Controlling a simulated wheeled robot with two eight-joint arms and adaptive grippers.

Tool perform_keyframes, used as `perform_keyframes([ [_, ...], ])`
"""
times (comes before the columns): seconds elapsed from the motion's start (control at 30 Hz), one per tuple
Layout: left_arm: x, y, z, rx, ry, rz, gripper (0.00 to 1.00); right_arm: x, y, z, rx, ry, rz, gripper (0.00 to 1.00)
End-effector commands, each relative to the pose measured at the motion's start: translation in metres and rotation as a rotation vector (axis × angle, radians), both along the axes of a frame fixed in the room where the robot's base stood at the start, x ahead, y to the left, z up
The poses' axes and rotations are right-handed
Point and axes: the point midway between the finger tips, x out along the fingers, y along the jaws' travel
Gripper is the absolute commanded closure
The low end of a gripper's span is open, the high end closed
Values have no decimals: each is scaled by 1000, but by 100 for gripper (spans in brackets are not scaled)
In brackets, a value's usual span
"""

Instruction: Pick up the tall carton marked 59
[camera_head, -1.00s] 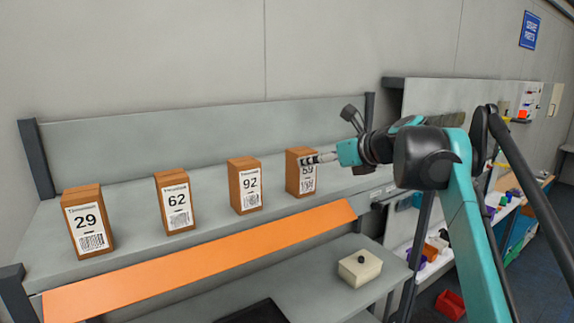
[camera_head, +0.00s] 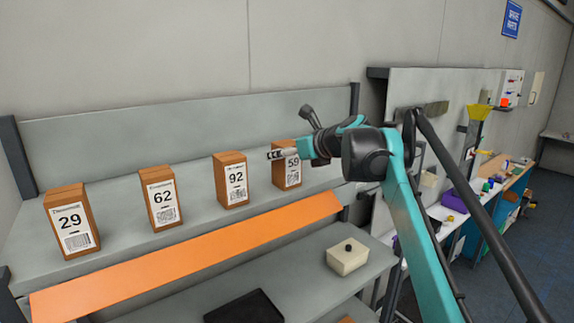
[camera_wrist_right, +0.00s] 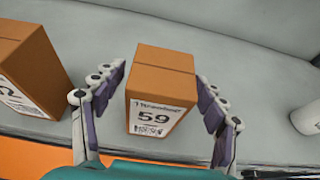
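The tall brown carton marked 59 (camera_head: 292,176) stands upright on the grey shelf, rightmost in the row. My right gripper (camera_head: 277,154) is at its upper front in the head view and covers part of it. In the right wrist view the carton (camera_wrist_right: 158,92) stands between the two spread fingers of the open gripper (camera_wrist_right: 162,76). Narrow gaps seem to show on both sides. Its 59 label and barcode face the gripper. My left gripper is not in view.
Cartons marked 92 (camera_head: 230,180), 62 (camera_head: 159,197) and 29 (camera_head: 71,222) stand to the left. An orange strip (camera_head: 190,255) runs along the shelf front. A cream box (camera_head: 347,257) and black tray (camera_head: 245,307) lie lower. A white cylinder (camera_wrist_right: 306,120) stands right.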

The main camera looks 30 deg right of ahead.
Motion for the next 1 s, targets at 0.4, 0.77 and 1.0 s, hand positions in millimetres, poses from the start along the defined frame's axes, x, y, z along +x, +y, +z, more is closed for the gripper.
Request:
perform_keyframes([
  [0.4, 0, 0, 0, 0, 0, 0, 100, 0, 0, 0, -1, 0, 0, 90],
  [0.77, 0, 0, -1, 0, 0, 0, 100, 0, 0, 25, 0, 0, 0, 90],
  [1.0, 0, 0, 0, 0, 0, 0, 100, -18, -35, 63, 0, 0, -7, 90],
])
